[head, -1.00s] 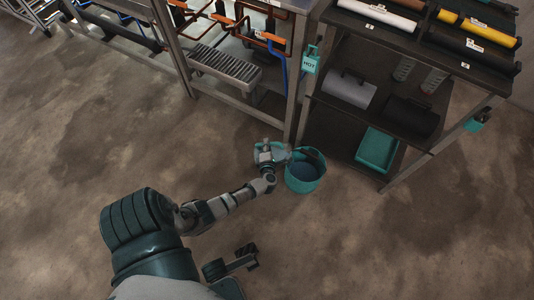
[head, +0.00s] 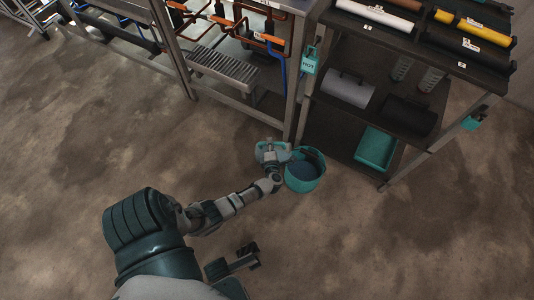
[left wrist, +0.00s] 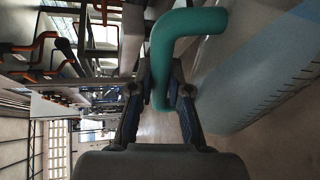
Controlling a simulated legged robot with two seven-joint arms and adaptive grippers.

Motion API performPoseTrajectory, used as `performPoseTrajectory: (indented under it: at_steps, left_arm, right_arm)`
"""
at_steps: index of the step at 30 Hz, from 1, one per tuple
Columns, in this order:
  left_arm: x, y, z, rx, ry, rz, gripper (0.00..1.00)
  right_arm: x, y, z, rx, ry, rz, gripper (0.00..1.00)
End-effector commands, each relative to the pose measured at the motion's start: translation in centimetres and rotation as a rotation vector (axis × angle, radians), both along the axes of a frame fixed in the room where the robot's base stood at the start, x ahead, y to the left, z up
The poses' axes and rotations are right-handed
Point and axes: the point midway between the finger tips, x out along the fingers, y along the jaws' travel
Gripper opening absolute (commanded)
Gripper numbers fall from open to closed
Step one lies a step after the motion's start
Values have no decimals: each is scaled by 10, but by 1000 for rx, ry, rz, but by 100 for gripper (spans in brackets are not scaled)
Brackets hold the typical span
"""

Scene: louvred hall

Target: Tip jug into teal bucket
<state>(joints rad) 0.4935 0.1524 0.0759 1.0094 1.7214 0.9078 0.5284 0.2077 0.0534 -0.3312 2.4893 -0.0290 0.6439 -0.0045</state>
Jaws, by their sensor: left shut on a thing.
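My left gripper (head: 270,169) is shut on the teal handle (left wrist: 163,55) of the jug, which shows between its fingers in the left wrist view. The jug's pale blue body (left wrist: 255,75), with a row of marks, fills the right of that view. In the head view the jug (head: 265,149) is small and partly hidden by the gripper. It is at the left rim of the teal bucket (head: 319,176), which stands upright on the floor. The bucket's inside looks dark blue-grey. I cannot tell whether anything pours.
A metal bench (head: 235,104) with orange and blue pipework stands behind the jug. A dark shelf rack (head: 335,118) with rolls and a teal tray (head: 375,149) stands right of it. A teal HOT tag (head: 309,64) hangs between them. The concrete floor in front is clear.

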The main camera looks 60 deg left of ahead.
Motion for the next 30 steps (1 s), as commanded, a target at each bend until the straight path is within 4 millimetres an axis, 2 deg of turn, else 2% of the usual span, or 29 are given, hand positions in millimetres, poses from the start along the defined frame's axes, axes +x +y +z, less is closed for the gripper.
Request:
performPoseTrajectory:
  at_steps: [7, 26, 30]
  left_arm:
    - [12, -7, 12, 51, 66, 1, 0]
    - [12, -8, 11, 57, 76, 0, 0]
    - [18, -12, 14, 79, 108, 0, 0]
  right_arm:
    - [-2, 0, 7, 0, -10, 0, 40]
    - [-2, 0, 7, 0, -10, 0, 40]
    - [-2, 0, 7, 0, -10, 0, 40]
